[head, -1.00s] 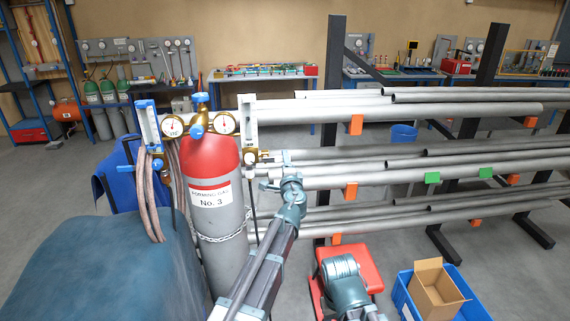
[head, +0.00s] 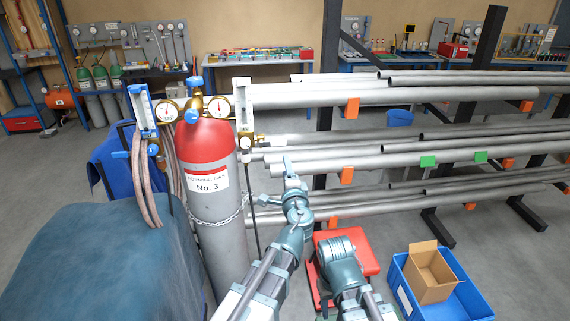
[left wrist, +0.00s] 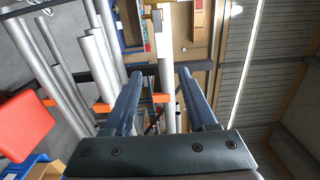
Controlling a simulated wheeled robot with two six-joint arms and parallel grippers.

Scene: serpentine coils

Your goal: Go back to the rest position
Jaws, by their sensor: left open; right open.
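My left gripper (head: 288,172) is in front of the pipe rack, just right of the red-topped gas cylinder (head: 216,190) labelled "No. 3". In the left wrist view its two fingers (left wrist: 160,74) stand apart with nothing held between them; pipes and the ceiling show beyond. In the head view my left arm partly hides its own gripper. My right arm (head: 345,265) shows at the lower middle, in front of a red stool-like object (head: 362,258); its gripper is not visible.
Gauges and a flowmeter (head: 141,110) sit at the cylinder's top, with hoses (head: 150,195) hanging left. A blue-green covered block (head: 100,260) fills the lower left. Long grey pipes (head: 420,95) cross the right. A blue bin (head: 465,300) holds an open carton (head: 430,270).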

